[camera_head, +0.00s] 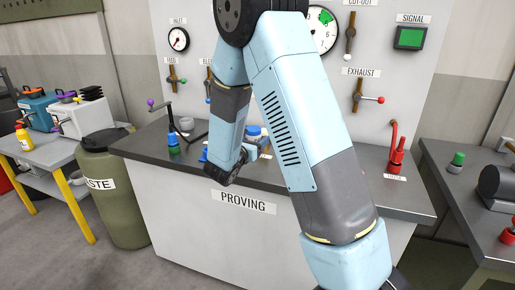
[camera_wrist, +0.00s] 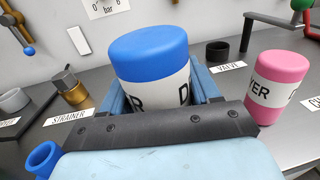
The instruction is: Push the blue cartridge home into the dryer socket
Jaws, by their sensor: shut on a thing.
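The blue cartridge (camera_wrist: 155,55) has a blue cap and a white band with partly hidden lettering. It stands between the two light blue fingers of my gripper (camera_wrist: 160,88), which is shut on it. In the head view a bit of blue cap (camera_head: 252,130) shows beside my wrist, above the bench; my arm covers most of that area. The cartridge's lower end is hidden behind my gripper body. No dryer socket shows in either view, so I cannot tell how the cartridge sits relative to it.
A pink cartridge (camera_wrist: 276,85) stands close on the right. A black ring (camera_wrist: 218,50) is behind, near the VALVE label. A brass strainer fitting (camera_wrist: 70,88) and a grey ring (camera_wrist: 14,101) are on the left. A red-handled fitting (camera_head: 396,158) stands at the bench's right end.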

